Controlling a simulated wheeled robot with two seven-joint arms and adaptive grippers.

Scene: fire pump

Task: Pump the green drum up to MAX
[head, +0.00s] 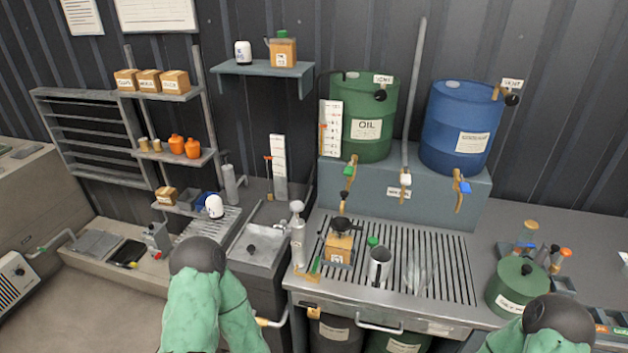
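A green drum labelled OIL (365,138) stands upright on a blue-grey step behind the bench. A white scale board (330,145) with an orange marker stands at its left side; its lettering is too small to read. A black knob (380,95) sits by a small tag at the drum's upper right. A tap with a green handle (351,168) hangs at its front. My two arms rise from the bottom edge in green sleeves, ending in dark round joints, one at lower left and one at lower right. Neither gripper's fingers show, and both arms are apart from the drum.
A blue drum (461,125) stands right of the green one, with an upright grey pipe (413,100) between. The slatted bench holds a tan can (339,247) and a metal jug (379,268). A smaller green drum (515,287) is at right. Shelves with boxes line the left wall.

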